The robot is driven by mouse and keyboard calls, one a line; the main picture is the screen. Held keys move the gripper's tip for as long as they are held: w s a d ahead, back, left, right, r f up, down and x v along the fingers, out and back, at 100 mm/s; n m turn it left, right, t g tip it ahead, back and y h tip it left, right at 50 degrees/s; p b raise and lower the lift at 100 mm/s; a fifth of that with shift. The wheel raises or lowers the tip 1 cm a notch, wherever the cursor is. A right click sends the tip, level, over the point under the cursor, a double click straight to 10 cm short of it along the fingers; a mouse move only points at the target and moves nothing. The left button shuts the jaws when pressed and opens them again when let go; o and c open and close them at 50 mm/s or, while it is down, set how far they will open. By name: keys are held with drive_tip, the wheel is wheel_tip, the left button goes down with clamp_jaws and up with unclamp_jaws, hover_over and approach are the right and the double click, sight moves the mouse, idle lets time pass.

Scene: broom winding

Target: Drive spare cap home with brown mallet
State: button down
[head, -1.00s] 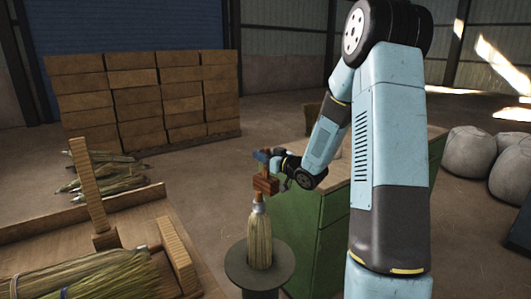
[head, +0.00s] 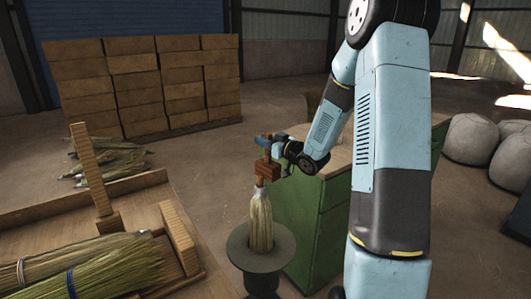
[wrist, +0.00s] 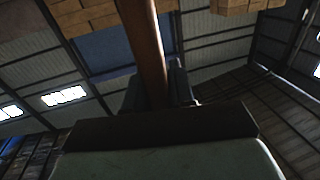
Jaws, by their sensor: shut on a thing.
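My gripper (head: 266,142) is shut on the handle of the brown mallet (head: 268,170). The mallet's block head hangs below my gripper, right at the top of an upright straw broom (head: 261,222). The small grey cap (head: 259,184) shows only as a sliver at the broom's top, mostly hidden by the mallet head. I cannot tell whether mallet and cap touch. The broom stands in a dark round stand (head: 243,262). In the wrist view the brown handle (wrist: 143,45) runs up from between the dark fingers (wrist: 155,90); the cap is not visible there.
A green cabinet (head: 314,222) stands close to the right of the stand. A wooden tray bench (head: 98,203) with straw bundles (head: 95,268) is at left. Stacked boxes (head: 150,85) stand behind. Grey sacks (head: 470,138) lie at right. Open floor lies between.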

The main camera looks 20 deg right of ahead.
sight(265, 161)
drive_tip(key=shift+s+f, duration=0.15)
drive_tip(key=shift+f, duration=2.2)
drive_tip(key=shift+r, duration=3.15)
